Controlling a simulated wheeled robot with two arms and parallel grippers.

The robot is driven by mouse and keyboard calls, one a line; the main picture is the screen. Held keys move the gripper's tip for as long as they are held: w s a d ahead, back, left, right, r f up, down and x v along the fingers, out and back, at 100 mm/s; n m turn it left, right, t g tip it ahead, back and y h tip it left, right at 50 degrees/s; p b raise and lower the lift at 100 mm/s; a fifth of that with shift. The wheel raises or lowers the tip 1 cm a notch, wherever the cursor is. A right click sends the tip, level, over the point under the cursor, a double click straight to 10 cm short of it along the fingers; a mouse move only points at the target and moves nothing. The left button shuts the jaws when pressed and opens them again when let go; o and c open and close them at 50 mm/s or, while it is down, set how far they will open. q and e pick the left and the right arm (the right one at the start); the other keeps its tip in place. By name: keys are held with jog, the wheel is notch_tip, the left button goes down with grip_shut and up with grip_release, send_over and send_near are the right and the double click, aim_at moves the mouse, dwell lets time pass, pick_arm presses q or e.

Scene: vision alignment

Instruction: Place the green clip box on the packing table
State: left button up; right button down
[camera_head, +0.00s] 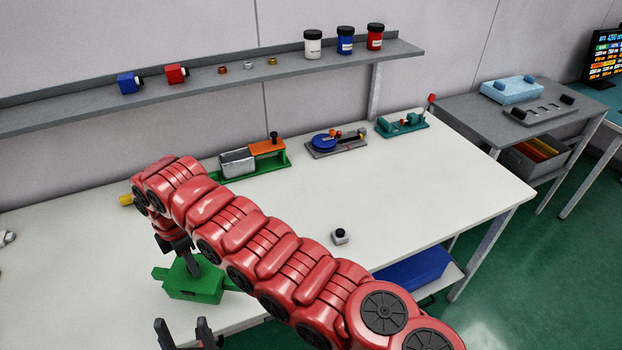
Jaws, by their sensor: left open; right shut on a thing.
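The green clip box (193,285) is near the front edge of the white table at the lower left. My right gripper (186,257) is shut on it from above, and the red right arm reaches across the table to it. I cannot tell whether the box touches the tabletop. My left gripper (188,335) is open and empty at the bottom edge, just below the box; only its dark fingers show. A grey side table (470,108) stands at the right; which table is the packing table is not marked.
The white table (420,190) has fixtures along its back: a green one (262,160), a grey one with a blue disc (338,143), and a teal one (402,124). A small block with a black knob (340,236) sits near the front. A shelf (210,80) runs above.

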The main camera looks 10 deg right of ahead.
jog(key=w+d+r+m+b, duration=0.1)
jog(key=w+d+r+m, duration=0.2)
jog(key=w+d+m, duration=0.6)
jog(key=w+d, duration=0.1)
jog(key=d, duration=0.4)
jog(key=shift+w+m, duration=0.3)
jog(key=shift+d, duration=0.25)
jog(key=shift+w+d+r+b, duration=0.1)
jog(key=shift+d+b, duration=0.1)
jog(key=shift+b, duration=0.1)
jog(key=shift+d+r+m, duration=0.1)
jog(key=shift+m, duration=0.2)
